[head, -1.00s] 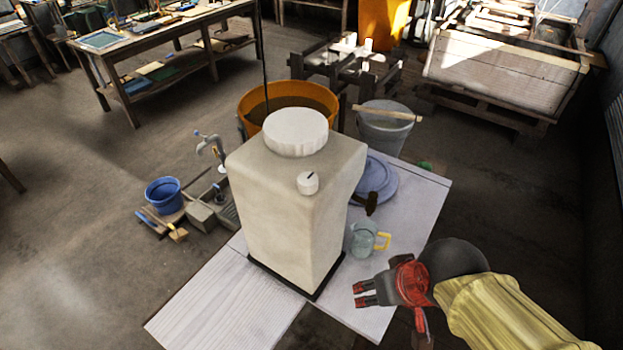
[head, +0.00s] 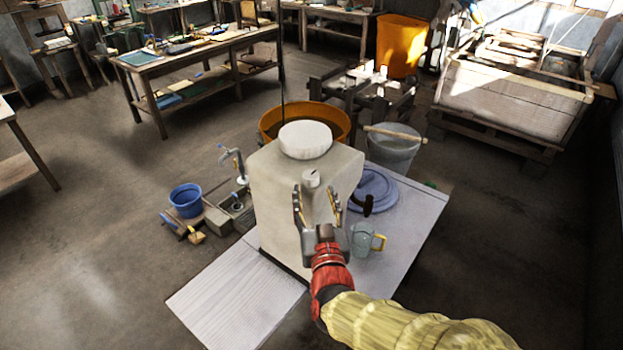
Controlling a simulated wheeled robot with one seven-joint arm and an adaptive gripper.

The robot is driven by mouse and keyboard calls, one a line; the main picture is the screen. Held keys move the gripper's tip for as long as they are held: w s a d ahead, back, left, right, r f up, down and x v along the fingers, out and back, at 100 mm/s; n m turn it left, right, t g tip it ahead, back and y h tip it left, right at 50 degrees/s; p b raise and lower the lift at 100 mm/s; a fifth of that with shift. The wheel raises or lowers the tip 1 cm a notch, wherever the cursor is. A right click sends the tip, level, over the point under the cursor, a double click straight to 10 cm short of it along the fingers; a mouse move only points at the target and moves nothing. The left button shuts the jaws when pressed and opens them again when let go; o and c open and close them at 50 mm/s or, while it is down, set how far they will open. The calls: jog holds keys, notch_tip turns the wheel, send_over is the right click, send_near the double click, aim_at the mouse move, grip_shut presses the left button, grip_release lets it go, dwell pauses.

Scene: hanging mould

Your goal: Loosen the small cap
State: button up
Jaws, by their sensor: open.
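The small cap (head: 312,179) is a short white knob with a dark mark on top. It sits on the front right part of the top of a tall off-white container (head: 270,205). A large white round lid (head: 305,139) is on the same top, behind it. My gripper (head: 316,192) is open, its two fingers pointing up and away from me. In the head view the fingertips appear to the left and right of the small cap, slightly below it. I cannot tell whether they touch it or how far in front they are.
The container stands on a pale table (head: 240,305). A glass jug with a yellow handle (head: 362,240), a hammer (head: 367,204) and a blue round lid (head: 377,187) are to its right. An orange tub (head: 335,115) and a grey bucket (head: 393,150) stand behind.

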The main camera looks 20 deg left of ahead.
aim_at(312, 181)
jog(key=shift+w+a+r, duration=0.2)
jog(key=shift+w, duration=0.4)
jog(key=x, duration=0.6)
jog(key=shift+w+a+b, duration=0.1)
jog(key=shift+w+b, duration=0.15)
jog(key=shift+b, duration=0.05)
jog(key=c, duration=0.3)
jog(key=c, duration=0.8)
jog(key=shift+c, duration=0.3)
